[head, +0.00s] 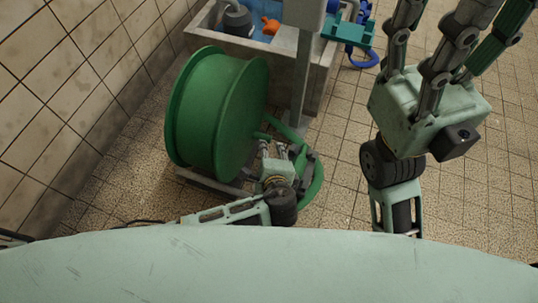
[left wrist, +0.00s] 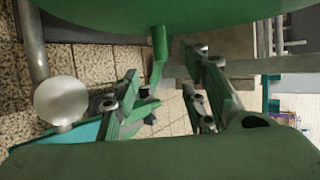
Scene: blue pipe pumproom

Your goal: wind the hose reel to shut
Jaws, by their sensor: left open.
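The hose reel (head: 212,115) is a large green drum on a grey frame, beside the tiled wall at left in the head view. A green crank bar (head: 283,130) shows at its right side. My left gripper (head: 272,147) is at this side, close to the bar. In the left wrist view the drum (left wrist: 200,14) fills the top, and a green handle-like bar (left wrist: 159,60) lies between the fingers of my open left gripper (left wrist: 165,85). I cannot tell whether they touch. My right gripper (head: 440,45) is raised at the right, away from the reel; its fingertips are cut off.
A grey post (head: 303,75) stands just behind the reel. A concrete basin (head: 318,88) with blue contents and an orange item (head: 270,25) is behind it. A teal fitting with a blue hose (head: 361,60) sits farther right. Tiled floor (head: 345,130) is clear between reel and right arm.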

